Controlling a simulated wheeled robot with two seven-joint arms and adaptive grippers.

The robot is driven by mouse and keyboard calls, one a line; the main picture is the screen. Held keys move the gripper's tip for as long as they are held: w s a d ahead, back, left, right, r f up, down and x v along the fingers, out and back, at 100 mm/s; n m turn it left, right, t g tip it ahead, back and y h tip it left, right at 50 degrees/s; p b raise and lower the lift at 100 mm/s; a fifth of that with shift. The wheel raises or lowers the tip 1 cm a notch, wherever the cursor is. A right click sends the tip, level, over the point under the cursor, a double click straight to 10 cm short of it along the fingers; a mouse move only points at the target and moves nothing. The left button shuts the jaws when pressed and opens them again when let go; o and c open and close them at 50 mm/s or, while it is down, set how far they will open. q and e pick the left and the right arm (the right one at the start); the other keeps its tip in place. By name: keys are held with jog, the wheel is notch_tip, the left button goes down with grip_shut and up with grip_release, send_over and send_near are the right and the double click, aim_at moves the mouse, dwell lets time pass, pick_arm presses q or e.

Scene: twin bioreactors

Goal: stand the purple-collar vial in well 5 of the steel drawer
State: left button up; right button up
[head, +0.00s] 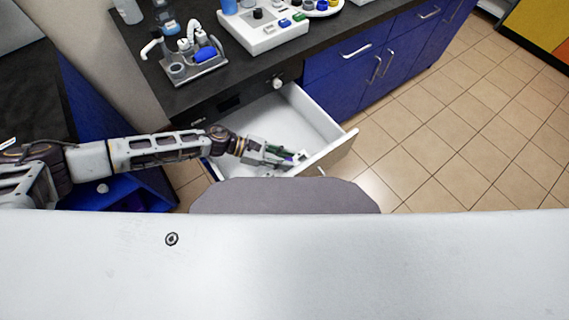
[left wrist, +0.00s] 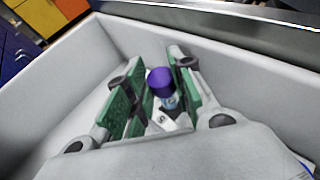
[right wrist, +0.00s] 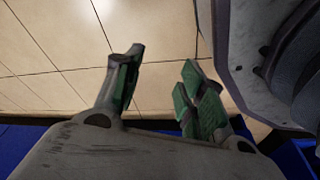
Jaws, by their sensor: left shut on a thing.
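The purple-collar vial (left wrist: 160,82) is upright between the green-padded fingers of my left gripper (left wrist: 157,92) in the left wrist view; its purple top faces the camera and a pale body with a label shows below. My left gripper (head: 284,153) reaches into the open steel drawer (head: 337,149) near its front in the head view, shut on the vial. The drawer wall (left wrist: 58,98) surrounds it in the left wrist view. The wells and the vial's foot are hidden by the gripper. My right gripper (right wrist: 158,88) is open and empty above tiled floor.
On the dark counter (head: 190,97) above the drawer stand a grey tray (head: 200,73) with white fittings and a blue item, and a white block (head: 262,42) with coloured caps. Blue cabinets (head: 340,75) are to the right. The back of the drawer looks clear.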

pick_arm(q)
jog(key=shift+f, duration=0.4)
notch_tip(320, 180, down, 2)
jog(key=shift+f+b, duration=0.2)
jog(key=shift+b, duration=0.2)
jog(key=shift+f, duration=0.4)
jog(key=o, duration=0.7)
jog(key=shift+c, duration=0.2)
pick_arm(e)
jog(key=w+r, duration=0.1)
jog(key=w+a+r, duration=0.1)
jog(key=shift+a+r, duration=0.2)
jog(key=shift+r, duration=0.2)
